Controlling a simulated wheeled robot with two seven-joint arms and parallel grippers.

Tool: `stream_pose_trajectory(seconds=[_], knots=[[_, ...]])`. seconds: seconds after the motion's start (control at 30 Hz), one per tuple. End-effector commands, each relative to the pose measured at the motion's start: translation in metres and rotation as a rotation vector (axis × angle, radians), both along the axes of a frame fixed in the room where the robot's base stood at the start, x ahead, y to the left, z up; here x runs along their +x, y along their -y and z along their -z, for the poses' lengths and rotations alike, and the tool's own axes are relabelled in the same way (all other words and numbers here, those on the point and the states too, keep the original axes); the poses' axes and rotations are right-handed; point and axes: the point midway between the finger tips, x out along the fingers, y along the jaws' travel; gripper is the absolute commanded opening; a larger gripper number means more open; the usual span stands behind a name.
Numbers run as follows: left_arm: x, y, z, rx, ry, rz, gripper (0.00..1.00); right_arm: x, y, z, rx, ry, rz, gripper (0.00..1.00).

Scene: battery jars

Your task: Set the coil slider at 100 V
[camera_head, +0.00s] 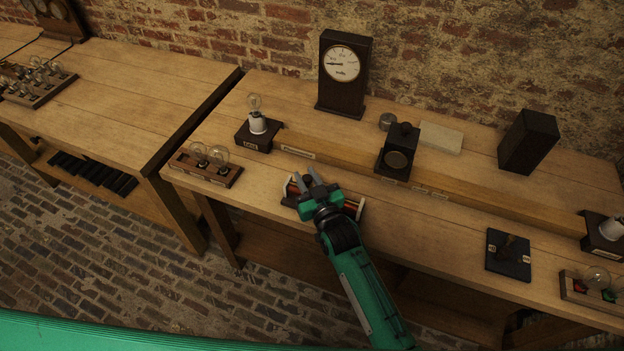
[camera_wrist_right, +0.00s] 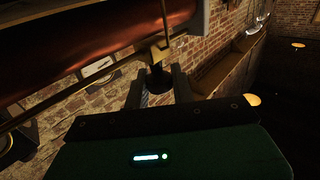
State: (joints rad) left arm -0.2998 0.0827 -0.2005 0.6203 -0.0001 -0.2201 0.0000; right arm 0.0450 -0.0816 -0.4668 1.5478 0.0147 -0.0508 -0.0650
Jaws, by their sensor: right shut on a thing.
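The copper-wound coil (camera_head: 351,205) lies near the front edge of the right workbench, partly hidden under my right arm. My right gripper (camera_head: 312,185) is over its left part. In the right wrist view, the coil (camera_wrist_right: 90,45) fills the upper left, with a brass rod beside it. A brass slider with a dark knob (camera_wrist_right: 157,78) sits on that rod, and my right gripper (camera_wrist_right: 157,85) is shut on the knob. A dark upright meter (camera_head: 343,65) stands at the back; its needle points left, but its scale is too small to read. My left gripper is not in view.
A lamp on a block (camera_head: 257,125) and a two-bulb rack (camera_head: 207,165) stand left of the coil. A dark box with a round lens (camera_head: 397,155) is on the wooden rail. A dark switch plate (camera_head: 508,255) lies to the right. Bare bench separates it from the coil.

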Motion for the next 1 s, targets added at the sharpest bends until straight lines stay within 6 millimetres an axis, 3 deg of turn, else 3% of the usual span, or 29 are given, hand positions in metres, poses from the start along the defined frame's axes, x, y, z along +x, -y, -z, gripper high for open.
stream_pose_trajectory(seconds=[0.17,0.37,0.4,0.5,0.83,1.0], knots=[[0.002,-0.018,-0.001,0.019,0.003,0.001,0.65,-0.001,0.000,0.002,-0.004,-0.004,0.000,0.00],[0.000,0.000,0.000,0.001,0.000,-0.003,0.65,-0.001,0.001,0.002,-0.003,-0.004,0.000,0.00],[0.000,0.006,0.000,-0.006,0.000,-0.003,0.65,-0.001,0.001,0.002,-0.003,-0.004,0.000,0.31],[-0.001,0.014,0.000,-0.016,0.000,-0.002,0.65,-0.001,0.000,0.002,-0.003,-0.003,0.000,0.44],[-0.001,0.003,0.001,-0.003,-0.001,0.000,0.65,-0.003,0.002,0.002,-0.003,-0.002,0.000,0.44],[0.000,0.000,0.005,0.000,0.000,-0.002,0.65,-0.021,0.012,0.004,-0.005,-0.004,0.000,0.44]])
